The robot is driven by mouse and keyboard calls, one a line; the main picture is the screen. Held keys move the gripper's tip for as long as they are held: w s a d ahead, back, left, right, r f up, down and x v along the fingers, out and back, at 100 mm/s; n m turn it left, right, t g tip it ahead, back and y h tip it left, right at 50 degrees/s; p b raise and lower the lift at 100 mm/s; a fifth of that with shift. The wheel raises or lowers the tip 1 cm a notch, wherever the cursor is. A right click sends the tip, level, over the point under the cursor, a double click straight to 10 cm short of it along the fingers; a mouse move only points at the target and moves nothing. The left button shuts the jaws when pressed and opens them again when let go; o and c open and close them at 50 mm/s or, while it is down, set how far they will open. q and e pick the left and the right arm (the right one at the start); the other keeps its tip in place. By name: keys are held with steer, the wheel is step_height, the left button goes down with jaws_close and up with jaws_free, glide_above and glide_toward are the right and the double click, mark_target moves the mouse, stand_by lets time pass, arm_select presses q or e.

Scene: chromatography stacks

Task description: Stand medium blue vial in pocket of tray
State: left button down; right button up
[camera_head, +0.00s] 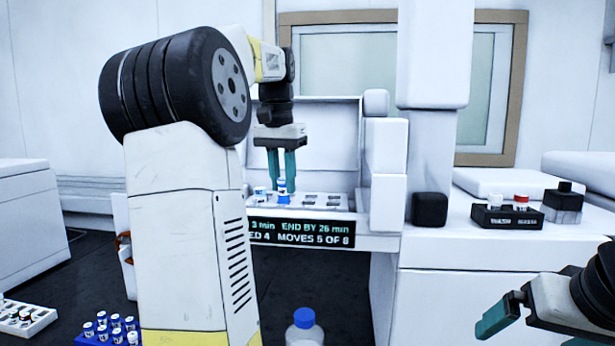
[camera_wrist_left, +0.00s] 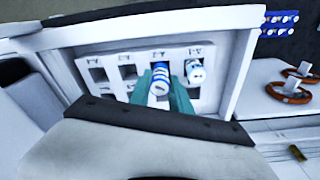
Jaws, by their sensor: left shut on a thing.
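My left gripper (camera_head: 283,176) points straight down over the white tray (camera_head: 343,207) and is shut on a blue-and-white vial (camera_head: 282,190). In the left wrist view the vial (camera_wrist_left: 160,82) is upright between the teal fingers, at the pocket marked A-2 of the tray (camera_wrist_left: 119,60). I cannot tell whether its base rests on the pocket floor. A second vial (camera_wrist_left: 195,72) stands in the neighbouring pocket, and it also shows in the head view (camera_head: 260,192). Other pockets are empty. My right gripper (camera_head: 531,329) is empty and open at the lower right.
A display panel (camera_head: 300,233) fronts the tray's bay, with white walls around. A black rack (camera_head: 507,217) with vials and a dark block (camera_head: 563,204) stand on the right counter. A blue rack (camera_head: 100,338) of vials, a white rack (camera_head: 25,318) and a blue-capped bottle (camera_head: 304,328) are low in front.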

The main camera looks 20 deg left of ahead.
arm_select(q)
steer(key=shift+f, duration=0.35)
steer(key=shift+f, duration=0.15)
steer(key=shift+f, duration=0.5)
steer(key=c, duration=1.1)
jaws_free()
steer(key=shift+o, duration=0.3)
steer(key=o, duration=0.3)
